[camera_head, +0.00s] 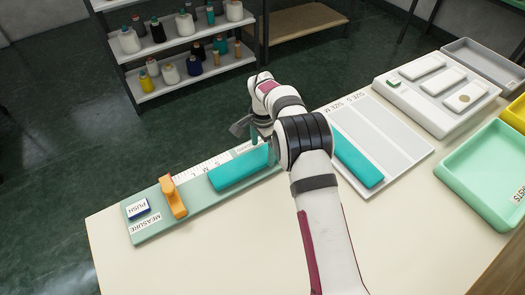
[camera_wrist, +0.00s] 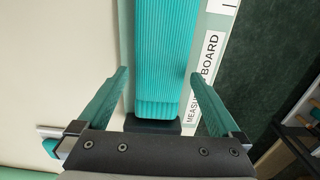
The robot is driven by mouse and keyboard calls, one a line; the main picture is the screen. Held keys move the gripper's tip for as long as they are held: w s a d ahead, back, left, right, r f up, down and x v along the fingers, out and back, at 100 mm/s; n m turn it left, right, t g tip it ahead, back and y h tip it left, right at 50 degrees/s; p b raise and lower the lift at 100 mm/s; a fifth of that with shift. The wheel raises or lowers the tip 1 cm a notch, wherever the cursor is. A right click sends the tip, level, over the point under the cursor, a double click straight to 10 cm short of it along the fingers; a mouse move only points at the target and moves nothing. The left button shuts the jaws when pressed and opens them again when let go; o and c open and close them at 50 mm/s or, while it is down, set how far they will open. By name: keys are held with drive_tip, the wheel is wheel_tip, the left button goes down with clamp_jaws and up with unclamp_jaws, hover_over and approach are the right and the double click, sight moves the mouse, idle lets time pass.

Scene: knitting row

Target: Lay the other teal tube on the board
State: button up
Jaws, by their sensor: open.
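A teal ribbed tube (camera_head: 240,169) lies lengthwise on the green measure board (camera_head: 150,226), which is marked MEASURE. Its far right part is hidden behind my arm. Another teal tube (camera_head: 355,157) lies on the pale size board (camera_head: 390,130), which has lanes marked SIZE S and SIZE M. My gripper (camera_head: 250,130) is at the tube on the measure board. In the wrist view my gripper (camera_wrist: 160,76) is open, with one finger on each side of the teal tube (camera_wrist: 165,50). A dark block (camera_wrist: 153,125) sits at the tube's near end.
An orange slider (camera_head: 173,197) and a PUSH block (camera_head: 138,208) are at the measure board's left end. A white tray (camera_head: 395,91) with shallow recesses, a grey tray (camera_head: 485,60), a mint tray (camera_head: 480,205) and a yellow bin (camera_head: 515,112) stand at right. The front table is clear.

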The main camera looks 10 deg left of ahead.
wheel_tip(320, 180, up, 11)
drive_tip(key=s+d+r+n, duration=0.1)
drive_tip(key=s+d+r, duration=0.6)
drive_tip(key=d+r, duration=0.15)
drive_tip(key=s+d, duration=0.3)
drive_tip(key=s, duration=0.6)
drive_tip(key=s+d+f+n+y, duration=0.1)
drive_tip(key=s+d, duration=0.3)
drive_tip(key=s, duration=0.6)
drive_tip(key=s+d+n, duration=0.1)
drive_tip(key=s+d, duration=0.2)
drive_tip(key=s, duration=0.7)
drive_tip(key=shift+d+f+y, duration=0.2)
drive_tip(key=shift+d+y, duration=0.05)
drive_tip(key=shift+y, duration=0.15)
